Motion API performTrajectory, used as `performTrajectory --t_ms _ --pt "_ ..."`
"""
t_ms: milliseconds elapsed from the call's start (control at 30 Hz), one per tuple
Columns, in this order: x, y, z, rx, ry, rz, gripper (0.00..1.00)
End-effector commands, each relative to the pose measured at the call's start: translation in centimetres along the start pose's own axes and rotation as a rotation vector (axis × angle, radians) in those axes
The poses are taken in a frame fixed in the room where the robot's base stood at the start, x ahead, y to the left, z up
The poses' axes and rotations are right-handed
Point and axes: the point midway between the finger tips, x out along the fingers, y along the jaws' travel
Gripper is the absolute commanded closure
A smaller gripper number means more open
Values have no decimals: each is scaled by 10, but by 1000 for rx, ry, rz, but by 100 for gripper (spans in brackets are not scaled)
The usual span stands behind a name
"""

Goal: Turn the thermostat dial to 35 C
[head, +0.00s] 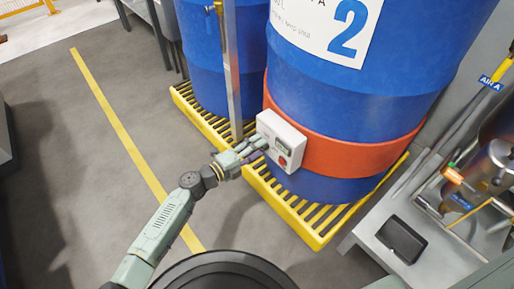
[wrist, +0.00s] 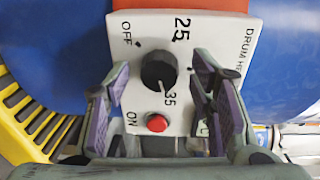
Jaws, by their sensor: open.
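The thermostat is a white control box (head: 283,141) on the red band around the large blue drum. In the wrist view, its face (wrist: 210,45) carries the labels OFF, 25, 35 and ON. The black round dial (wrist: 157,70) sits near the middle of the face. A pale line shows on the dial's lower right, toward the 35; its exact setting is hard to read. My gripper (head: 257,147) is open in front of the box. Its two fingers stand left and right of the dial, with gaps on both sides. A red button (wrist: 157,122) is below the dial.
The red band (head: 345,150) wraps the blue drum (head: 340,90), which stands on a yellow slatted pallet (head: 290,212). A metal post (head: 231,70) rises left of the box. A grey bench (head: 375,240) with a black case is at the right. Open floor lies left.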

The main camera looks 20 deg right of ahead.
Motion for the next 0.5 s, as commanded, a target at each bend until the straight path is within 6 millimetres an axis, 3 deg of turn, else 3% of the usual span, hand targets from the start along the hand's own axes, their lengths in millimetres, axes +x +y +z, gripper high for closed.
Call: performTrajectory --t_ms 500 --pt "-98 0 1 0 -4 1 50"
